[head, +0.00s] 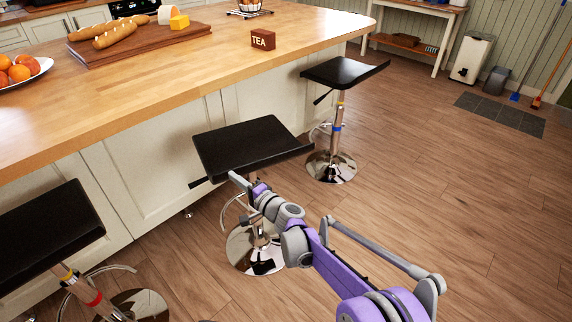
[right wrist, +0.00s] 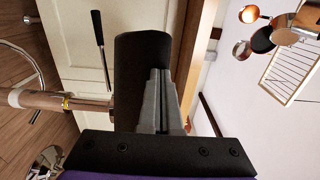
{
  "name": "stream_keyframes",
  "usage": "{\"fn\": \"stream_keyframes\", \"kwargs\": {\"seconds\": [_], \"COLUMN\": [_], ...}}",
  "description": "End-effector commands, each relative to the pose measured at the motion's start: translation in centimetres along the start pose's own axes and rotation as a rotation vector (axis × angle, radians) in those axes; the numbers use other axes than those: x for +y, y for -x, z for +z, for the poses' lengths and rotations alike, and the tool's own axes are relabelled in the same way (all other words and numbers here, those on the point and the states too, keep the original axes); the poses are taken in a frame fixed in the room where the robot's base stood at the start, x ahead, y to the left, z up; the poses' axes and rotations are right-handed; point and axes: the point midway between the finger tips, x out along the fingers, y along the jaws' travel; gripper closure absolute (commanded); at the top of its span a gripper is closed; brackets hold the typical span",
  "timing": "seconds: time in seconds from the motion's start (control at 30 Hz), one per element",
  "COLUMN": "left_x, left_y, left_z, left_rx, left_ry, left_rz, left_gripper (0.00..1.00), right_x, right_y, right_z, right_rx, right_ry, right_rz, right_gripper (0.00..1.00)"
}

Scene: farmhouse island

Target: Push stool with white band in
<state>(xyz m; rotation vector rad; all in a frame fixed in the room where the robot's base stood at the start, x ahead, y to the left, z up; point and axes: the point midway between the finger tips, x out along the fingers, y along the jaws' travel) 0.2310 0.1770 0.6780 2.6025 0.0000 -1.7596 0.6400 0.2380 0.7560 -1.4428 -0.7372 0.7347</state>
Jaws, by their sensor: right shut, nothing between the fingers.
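The middle stool has a black seat (head: 250,145) by the island's side, with its seat partly below the countertop edge. In the head view my right arm hides part of its column. The sideways right wrist view shows its black seat (right wrist: 140,70) and its column with a white band (right wrist: 17,97) and a thin yellow band (right wrist: 65,103). My right gripper (head: 236,180) is shut and empty at the seat's near edge; its fingers (right wrist: 158,95) overlap the seat in the wrist view. I cannot tell whether they touch it. My left gripper is out of view.
A stool with yellow and red bands (head: 45,230) stands at left. A stool with a blue band (head: 345,72) stands farther along the island (head: 150,90). The wooden floor (head: 440,190) at right is clear. Bread, fruit and a tea box (head: 263,39) are on the countertop.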

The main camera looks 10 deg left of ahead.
Motion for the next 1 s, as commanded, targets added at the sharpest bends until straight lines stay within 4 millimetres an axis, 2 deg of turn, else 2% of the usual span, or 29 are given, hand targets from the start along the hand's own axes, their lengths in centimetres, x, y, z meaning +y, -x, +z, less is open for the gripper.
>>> {"fn": "stream_keyframes", "kwargs": {"seconds": [1.0], "left_x": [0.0], "left_y": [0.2], "left_z": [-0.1], "left_rx": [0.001], "left_ry": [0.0], "left_rz": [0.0], "left_gripper": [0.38], "right_x": [0.1], "right_y": [-8.2], "right_z": [-0.3], "right_rx": [0.006], "right_ry": [0.0], "right_rz": [0.002], "right_gripper": [1.0]}}
